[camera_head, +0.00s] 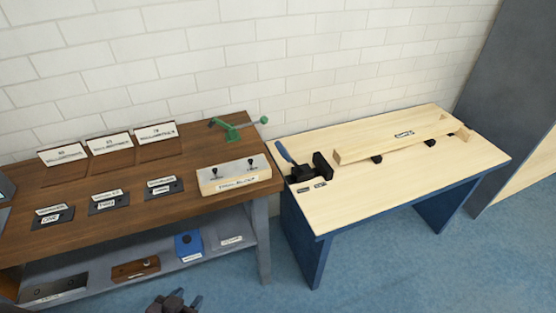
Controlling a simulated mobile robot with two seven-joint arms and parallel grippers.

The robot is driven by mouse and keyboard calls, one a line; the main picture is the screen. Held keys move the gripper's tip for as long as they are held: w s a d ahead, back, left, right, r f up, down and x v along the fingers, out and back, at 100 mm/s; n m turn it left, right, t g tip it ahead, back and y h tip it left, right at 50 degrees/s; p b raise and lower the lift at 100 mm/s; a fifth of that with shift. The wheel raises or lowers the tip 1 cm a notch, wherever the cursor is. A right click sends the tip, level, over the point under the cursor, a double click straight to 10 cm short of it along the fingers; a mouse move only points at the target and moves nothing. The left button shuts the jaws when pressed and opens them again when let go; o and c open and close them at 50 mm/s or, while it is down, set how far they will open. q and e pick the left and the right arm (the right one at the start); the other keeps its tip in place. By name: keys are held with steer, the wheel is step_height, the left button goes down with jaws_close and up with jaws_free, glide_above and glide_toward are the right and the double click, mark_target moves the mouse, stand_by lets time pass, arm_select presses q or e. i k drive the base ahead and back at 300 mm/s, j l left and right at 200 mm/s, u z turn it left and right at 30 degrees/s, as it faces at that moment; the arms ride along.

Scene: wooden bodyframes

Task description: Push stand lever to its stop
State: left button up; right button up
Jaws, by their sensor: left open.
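A green stand (231,131) with an arm ending in a pale green knob (264,120) sits at the back right of the brown bench. A black clamp (312,169) with a blue handle (285,152) sits at the left end of the pale table; the handle tilts up to the left. I cannot tell which of these is the stand lever. My left gripper (178,302) is at the bottom edge, dark, open and mostly cut off, in front of the bench and apart from both. My right gripper is not in view.
The brown bench (100,185) holds a labelled pale block (234,175) with two black knobs, and several signs and dark plates. The pale table (370,205) bears a long wooden beam (395,138). Blue floor (390,280) in front is clear. A brick wall stands behind.

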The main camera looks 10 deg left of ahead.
mark_target(284, 153)
steer(key=k+j+z, duration=0.1)
steer(key=j, duration=0.3)
steer(key=k+j, duration=0.2)
steer(key=j, duration=0.2)
steer(key=k+j+z, duration=0.15)
steer(key=j, duration=0.25)
steer(key=k+j, duration=0.15)
steer(key=j, duration=0.25)
steer(key=i+l+u, duration=0.25)
steer(key=u, duration=0.15)
steer(key=i+l+u, duration=0.15)
steer(key=l+u, duration=0.2)
steer(key=l, duration=0.2)
